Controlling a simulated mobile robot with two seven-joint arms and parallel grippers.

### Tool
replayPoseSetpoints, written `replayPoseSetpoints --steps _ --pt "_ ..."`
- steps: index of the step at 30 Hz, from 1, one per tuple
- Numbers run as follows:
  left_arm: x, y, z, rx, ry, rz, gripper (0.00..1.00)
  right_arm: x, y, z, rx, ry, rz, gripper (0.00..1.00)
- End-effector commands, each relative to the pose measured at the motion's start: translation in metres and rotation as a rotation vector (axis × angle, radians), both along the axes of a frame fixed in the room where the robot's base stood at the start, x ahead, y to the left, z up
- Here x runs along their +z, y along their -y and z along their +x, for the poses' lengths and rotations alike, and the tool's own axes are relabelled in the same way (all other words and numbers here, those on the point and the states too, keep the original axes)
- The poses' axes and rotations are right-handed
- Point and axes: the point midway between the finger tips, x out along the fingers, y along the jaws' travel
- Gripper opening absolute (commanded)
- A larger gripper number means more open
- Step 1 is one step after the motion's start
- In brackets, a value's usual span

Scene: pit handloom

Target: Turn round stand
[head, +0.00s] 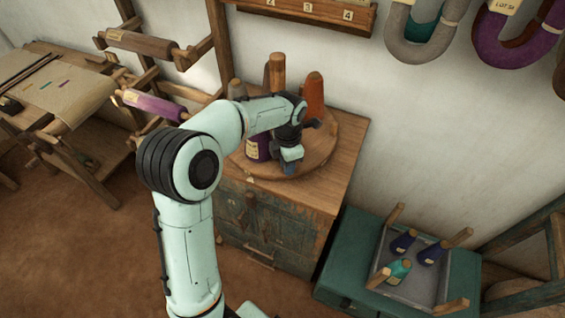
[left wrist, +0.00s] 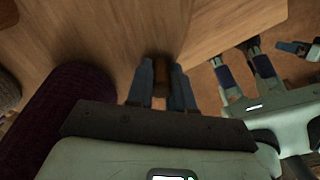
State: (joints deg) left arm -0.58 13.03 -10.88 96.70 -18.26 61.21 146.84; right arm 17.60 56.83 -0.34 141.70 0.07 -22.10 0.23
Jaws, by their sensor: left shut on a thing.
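The round wooden stand (head: 315,163) lies on top of the wooden cabinet, carrying several thread cones. In the head view my left gripper (head: 291,160) reaches down over the stand's front part. In the left wrist view my left gripper (left wrist: 161,85) is shut on a short brown wooden peg (left wrist: 161,72), with a finger on each side. The light wood surface (left wrist: 110,35) shows beyond it. The gripper hides part of the stand and peg in the head view. Pale parts of my own body with dark finger-like pieces show at the wrist view's right; their state is unclear.
On the stand are an orange cone (head: 314,95), a brown cone (head: 276,72) and a purple cone (head: 257,148) close to my gripper. A green chest (head: 345,250) with a tray of small cones stands lower right. Wooden racks (head: 195,50) stand left.

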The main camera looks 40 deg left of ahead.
Motion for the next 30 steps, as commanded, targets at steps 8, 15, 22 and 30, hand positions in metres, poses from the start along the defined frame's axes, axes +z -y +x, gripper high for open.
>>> replayPoseSetpoints --steps 8,15,22,30 --pt "0.0018 0.0028 0.0053 0.046 0.003 0.002 0.0 0.0014 0.0 0.0012 0.0 0.001 0.0 0.88" --pt "0.0017 0.0034 0.0064 0.056 0.004 0.001 0.0 0.0016 0.0 0.0013 0.0 0.001 0.0 0.88" --pt "0.0018 0.0034 0.0064 0.057 0.004 0.001 0.0 0.0016 0.0 0.0013 0.0 0.001 0.0 0.88" --pt "0.0011 0.0036 0.006 0.056 0.003 0.001 0.47 0.0015 0.0 0.0012 0.001 0.001 0.0 0.88"
